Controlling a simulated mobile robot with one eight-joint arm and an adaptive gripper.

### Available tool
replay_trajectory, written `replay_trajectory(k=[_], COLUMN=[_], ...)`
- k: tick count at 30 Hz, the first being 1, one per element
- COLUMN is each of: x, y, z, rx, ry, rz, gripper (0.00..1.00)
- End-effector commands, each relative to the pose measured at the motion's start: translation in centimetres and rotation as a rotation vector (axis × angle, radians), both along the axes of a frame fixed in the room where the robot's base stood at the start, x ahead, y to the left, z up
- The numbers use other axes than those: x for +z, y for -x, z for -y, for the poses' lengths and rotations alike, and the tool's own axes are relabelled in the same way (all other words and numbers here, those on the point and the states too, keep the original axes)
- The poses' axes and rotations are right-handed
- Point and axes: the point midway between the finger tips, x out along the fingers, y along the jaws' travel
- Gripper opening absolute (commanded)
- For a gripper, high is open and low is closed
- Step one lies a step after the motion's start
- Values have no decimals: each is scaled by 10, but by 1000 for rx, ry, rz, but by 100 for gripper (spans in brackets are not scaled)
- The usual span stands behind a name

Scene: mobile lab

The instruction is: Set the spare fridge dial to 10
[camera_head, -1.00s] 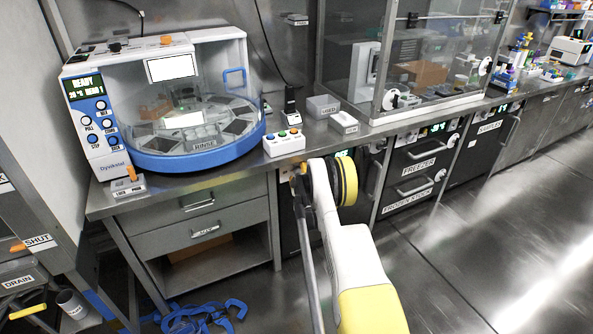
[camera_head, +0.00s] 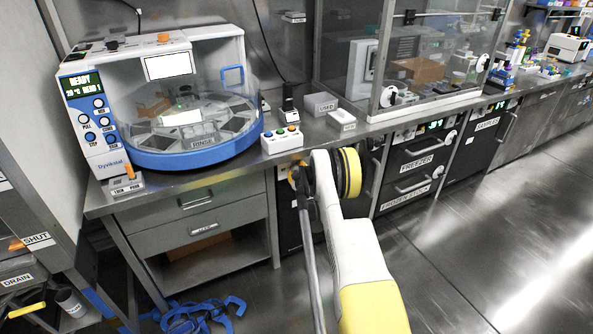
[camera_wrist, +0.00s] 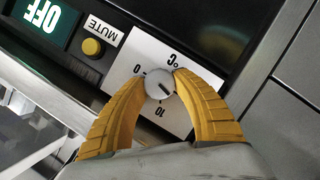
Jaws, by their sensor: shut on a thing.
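In the wrist view the dial (camera_wrist: 160,84) is a small round grey-white knob on a white plate marked °C, 0 and 10. A short dark mark on the knob points to the lower right of the picture, not straight at the 10 (camera_wrist: 160,111). My gripper (camera_wrist: 161,84) has its two yellow fingers closed on the knob from both sides. The panel appears upside down, with a green display reading OFF (camera_wrist: 43,15).
A yellow button (camera_wrist: 92,47) labelled MUTE sits near the dial plate. The freezer (camera_head: 412,165) stands right of my arm, and a drawer unit (camera_head: 195,205) stands left. A three-button box (camera_head: 282,140) is on the bench above. The floor at right is clear.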

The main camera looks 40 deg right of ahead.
Motion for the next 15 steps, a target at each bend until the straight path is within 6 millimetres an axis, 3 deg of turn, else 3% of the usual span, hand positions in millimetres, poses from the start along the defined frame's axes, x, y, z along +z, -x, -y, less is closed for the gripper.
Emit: replay_trajectory(k=[15], x=[2], y=[0], z=[2], rx=[-1], ry=[-463], rz=[113], gripper=[3])
